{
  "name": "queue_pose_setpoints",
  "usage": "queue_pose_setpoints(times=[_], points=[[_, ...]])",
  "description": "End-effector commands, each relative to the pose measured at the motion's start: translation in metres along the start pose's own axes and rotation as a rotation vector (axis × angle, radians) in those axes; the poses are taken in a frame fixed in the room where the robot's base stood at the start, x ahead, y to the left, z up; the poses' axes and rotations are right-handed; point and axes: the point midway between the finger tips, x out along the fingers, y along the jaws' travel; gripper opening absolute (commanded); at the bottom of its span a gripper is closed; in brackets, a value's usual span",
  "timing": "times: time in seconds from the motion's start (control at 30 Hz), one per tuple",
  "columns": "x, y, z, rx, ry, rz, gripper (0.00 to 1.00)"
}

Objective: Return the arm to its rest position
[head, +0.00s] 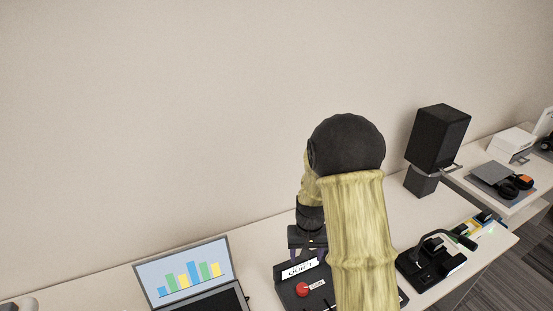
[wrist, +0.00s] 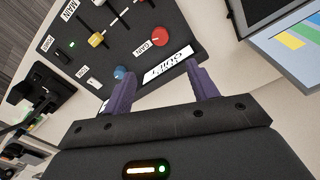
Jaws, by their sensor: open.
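My arm reaches forward over the desk in the head view, its yellow sleeve and black joint hiding part of the desk. My gripper (head: 308,252) is above the back edge of a dark control panel (head: 290,290). In the wrist view, my gripper (wrist: 160,92) shows two purple fingers spread apart with nothing held between them. The panel (wrist: 140,58) lies beyond the fingertips, with a red knob (wrist: 159,36), a blue knob (wrist: 120,72), a yellow knob (wrist: 96,39) and a white label strip (wrist: 168,64). I cannot tell whether the fingers touch the panel.
A laptop (head: 187,270) stands left of the panel. A black stand (head: 430,262) is to the right, and a black speaker (head: 438,137) stands behind it. A side table at far right holds headphones (head: 514,187) and a white box (head: 511,143). The wall (head: 150,110) is behind the desk.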

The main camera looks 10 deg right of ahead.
Motion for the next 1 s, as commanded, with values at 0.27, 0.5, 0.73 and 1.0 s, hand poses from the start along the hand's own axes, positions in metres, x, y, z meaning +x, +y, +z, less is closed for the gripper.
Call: queue_pose_setpoints(times=[0.27,0.5,0.73,1.0], points=[[-0.033,0.002,0.021,-0.011,0.043,-0.009,0.58],[-0.084,0.007,0.073,-0.044,0.13,-0.018,0.58],[-0.115,0.012,0.126,-0.078,0.209,-0.015,0.58],[-0.121,0.013,0.145,-0.092,0.233,-0.01,0.58]])
